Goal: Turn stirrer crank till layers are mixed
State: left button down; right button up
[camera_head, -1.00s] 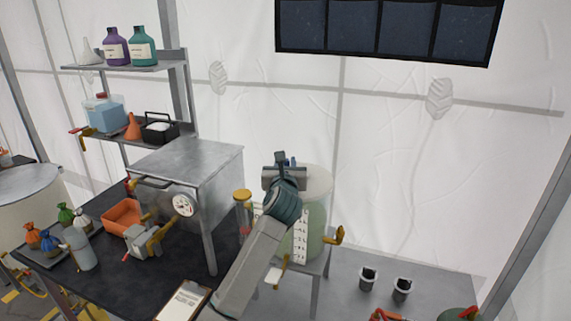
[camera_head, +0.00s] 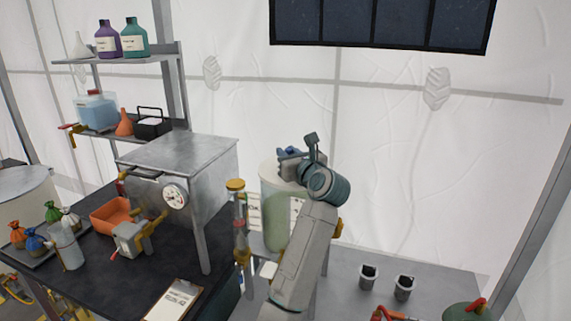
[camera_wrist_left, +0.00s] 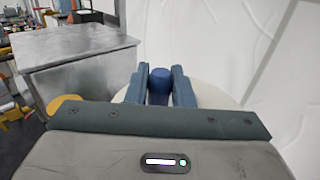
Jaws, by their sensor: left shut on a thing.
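The stirrer tank (camera_head: 276,218) is a translucent cylinder with pale green contents, on a stand right of the metal cabinet. Its pale lid (camera_wrist_left: 212,97) shows behind the fingers in the left wrist view. My left gripper (camera_head: 288,156) is above the lid, with its arm crossing in front of the tank's right side. In the left wrist view its fingers (camera_wrist_left: 158,84) are shut on a blue crank knob (camera_wrist_left: 160,78). The rest of the crank is hidden by the gripper. Separate layers in the tank cannot be made out. My right gripper is not in view.
The metal cabinet (camera_head: 181,160) with a gauge stands left of the tank. A yellow-topped post (camera_head: 236,186) is close to the tank's left side. A clipboard (camera_head: 174,301) lies on the dark bench.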

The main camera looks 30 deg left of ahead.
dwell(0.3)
pick_arm(q)
jog(key=c, duration=1.3)
grip_release()
jog(key=shift+s+d+f, duration=0.1)
jog(key=shift+d, duration=0.15)
jog(key=b+v, duration=0.5)
jog(key=v, duration=0.5)
jog(key=shift+d, duration=0.15)
jog(key=shift+s, duration=0.1)
